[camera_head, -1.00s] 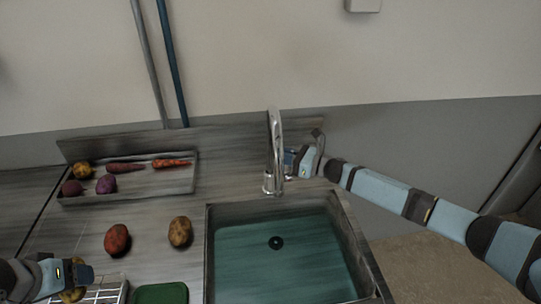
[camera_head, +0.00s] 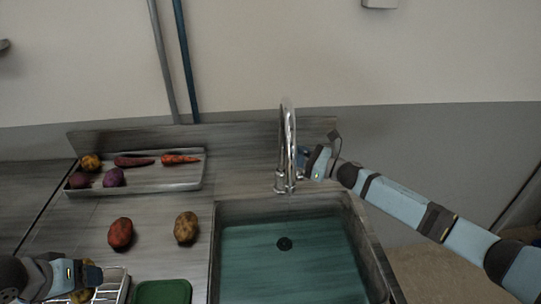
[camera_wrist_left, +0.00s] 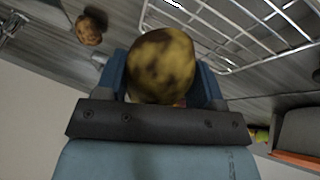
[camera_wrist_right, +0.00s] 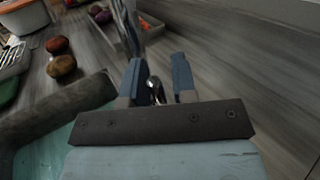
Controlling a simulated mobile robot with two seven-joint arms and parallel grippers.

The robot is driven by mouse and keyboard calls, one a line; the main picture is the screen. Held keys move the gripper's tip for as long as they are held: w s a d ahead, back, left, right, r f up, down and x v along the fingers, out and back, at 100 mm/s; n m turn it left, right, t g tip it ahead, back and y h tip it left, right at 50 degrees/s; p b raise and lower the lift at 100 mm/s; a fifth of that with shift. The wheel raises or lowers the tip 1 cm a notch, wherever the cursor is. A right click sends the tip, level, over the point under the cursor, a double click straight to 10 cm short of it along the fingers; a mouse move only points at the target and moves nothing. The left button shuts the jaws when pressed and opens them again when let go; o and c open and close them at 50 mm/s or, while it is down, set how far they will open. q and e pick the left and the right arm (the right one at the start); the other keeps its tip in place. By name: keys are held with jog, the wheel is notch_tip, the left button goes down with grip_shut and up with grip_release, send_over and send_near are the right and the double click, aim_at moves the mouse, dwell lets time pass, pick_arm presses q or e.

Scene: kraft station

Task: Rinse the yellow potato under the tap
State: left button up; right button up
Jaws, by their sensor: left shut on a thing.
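My left gripper (camera_head: 90,276) is shut on a yellow potato (camera_wrist_left: 162,66) with dark patches, at the lower left over the wire rack. In the head view the potato (camera_head: 82,296) is mostly hidden by the gripper. The chrome tap (camera_head: 287,150) stands behind the sink (camera_head: 215,250); I cannot make out a stream clearly. My right gripper (camera_head: 304,160) is just right of the tap. In the right wrist view its fingers (camera_wrist_right: 158,80) are apart, with a chrome tap part (camera_wrist_right: 156,90) showing between them; contact cannot be told.
A red potato (camera_head: 120,233) and a brown potato (camera_head: 186,227) lie on the counter left of the sink. A tray (camera_head: 150,188) with several vegetables stands behind them. A wire rack (camera_head: 118,284) and a green board (camera_head: 163,292) are at the front.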

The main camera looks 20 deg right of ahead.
jog(key=shift+o, duration=0.8)
